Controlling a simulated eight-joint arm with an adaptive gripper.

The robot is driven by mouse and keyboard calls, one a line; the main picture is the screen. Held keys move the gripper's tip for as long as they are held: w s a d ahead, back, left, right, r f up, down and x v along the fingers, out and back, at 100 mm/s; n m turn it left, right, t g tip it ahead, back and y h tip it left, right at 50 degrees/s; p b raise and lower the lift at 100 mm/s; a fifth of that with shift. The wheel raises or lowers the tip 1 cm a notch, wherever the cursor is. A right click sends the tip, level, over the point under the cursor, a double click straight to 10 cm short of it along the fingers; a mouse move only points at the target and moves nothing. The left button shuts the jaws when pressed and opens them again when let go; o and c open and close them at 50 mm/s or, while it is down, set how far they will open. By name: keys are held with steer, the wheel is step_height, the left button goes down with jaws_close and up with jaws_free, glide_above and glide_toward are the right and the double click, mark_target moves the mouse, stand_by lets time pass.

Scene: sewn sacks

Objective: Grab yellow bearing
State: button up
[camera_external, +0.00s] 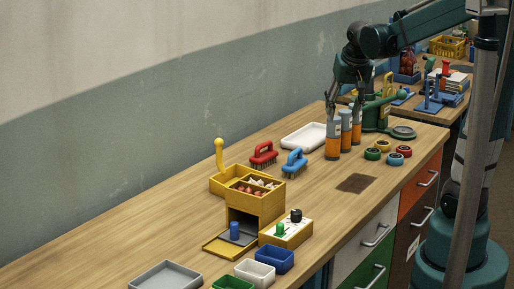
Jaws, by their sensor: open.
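The yellow bearing (383,146) is a small ring lying on the wooden bench, at the back of a tight cluster. A green ring (372,154), a blue ring (395,158) and a red ring (404,150) lie around it. My gripper (345,146) hangs pointing down, just left of the cluster in the picture.
A green press-like tool (376,114) stands behind the rings. A white tray (304,137) and red (263,154) and blue (294,163) brushes lie left of my gripper. A dark square patch (356,183) marks the bench in front. The bench's front edge is close to the rings.

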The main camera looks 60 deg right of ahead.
steer(key=d+f+m+g+p, duration=0.1)
steer(key=d+m+p, duration=0.2)
steer(key=d, duration=0.8)
steer(key=m+g+p, duration=0.2)
steer(key=m+p, duration=0.1)
glide_above(382, 143)
steer(key=a, duration=0.2)
steer(key=f, duration=0.9)
steer(key=shift+s, duration=0.2)
steer(key=shift+f, duration=0.4)
steer(key=shift+f, duration=0.1)
steer(key=shift+x, duration=1.2)
steer(key=shift+f, duration=0.15)
steer(key=shift+b+x, duration=0.55)
steer(key=shift+x, duration=1.85)
